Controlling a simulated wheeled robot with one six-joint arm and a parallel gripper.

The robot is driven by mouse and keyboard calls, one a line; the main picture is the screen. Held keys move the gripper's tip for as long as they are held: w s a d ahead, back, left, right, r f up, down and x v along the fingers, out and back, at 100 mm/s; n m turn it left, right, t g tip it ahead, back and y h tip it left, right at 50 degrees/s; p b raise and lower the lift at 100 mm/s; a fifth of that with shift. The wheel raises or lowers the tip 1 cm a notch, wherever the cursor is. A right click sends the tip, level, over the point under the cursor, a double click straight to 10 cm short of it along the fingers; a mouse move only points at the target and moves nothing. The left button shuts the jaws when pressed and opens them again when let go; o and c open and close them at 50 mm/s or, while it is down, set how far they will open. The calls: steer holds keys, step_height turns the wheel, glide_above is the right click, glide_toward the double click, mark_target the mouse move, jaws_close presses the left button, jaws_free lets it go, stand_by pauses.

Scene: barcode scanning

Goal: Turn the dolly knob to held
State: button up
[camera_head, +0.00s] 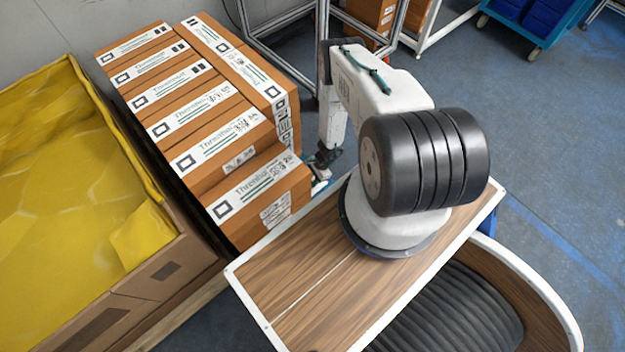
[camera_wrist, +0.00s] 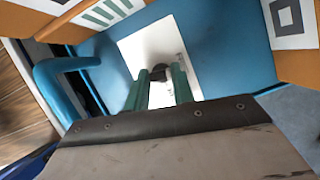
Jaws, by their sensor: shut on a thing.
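The dolly knob (camera_wrist: 158,72) is a small dark knob on a white plate (camera_wrist: 135,52) on the blue dolly (camera_wrist: 215,45) in the wrist view. My gripper (camera_wrist: 160,78) has its two green fingers closed on the knob, one on each side. Which marking the knob points to is too small to read. In the head view my gripper (camera_head: 322,172) is low beside the right side of the box stack, mostly hidden by my arm and the boxes; the knob does not show there.
Brown labelled boxes (camera_head: 215,125) are stacked close to my gripper. A blue tubular handle (camera_wrist: 55,85) stands at the left in the wrist view. A yellow-lined crate (camera_head: 60,180) is at the left. A blue cart (camera_head: 535,25) stands at the top right, with free floor before it.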

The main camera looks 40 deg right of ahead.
steer(key=m, duration=0.2)
steer(key=m+t, duration=0.1)
steer(key=m, duration=0.1)
steer(key=shift+s+m+t+h, duration=0.1)
steer(key=shift+m+t+h, duration=0.2)
steer(key=shift+h, duration=0.1)
steer(key=m+t+h, duration=0.1)
steer(key=m, duration=0.2)
steer(key=shift+s+a+m, duration=0.1)
steer(key=shift+m, duration=0.2)
steer(key=m+h, duration=0.1)
steer(key=m, duration=0.2)
steer(key=shift+a+m+t, duration=0.1)
steer(key=shift+m+t, duration=0.2)
steer(key=shift+t, duration=0.1)
steer(key=shift+a+m+h, duration=0.1)
steer(key=shift+m+h, duration=0.7)
steer(key=shift+m, duration=1)
steer(key=o, duration=1)
steer(key=shift+v, duration=3.95)
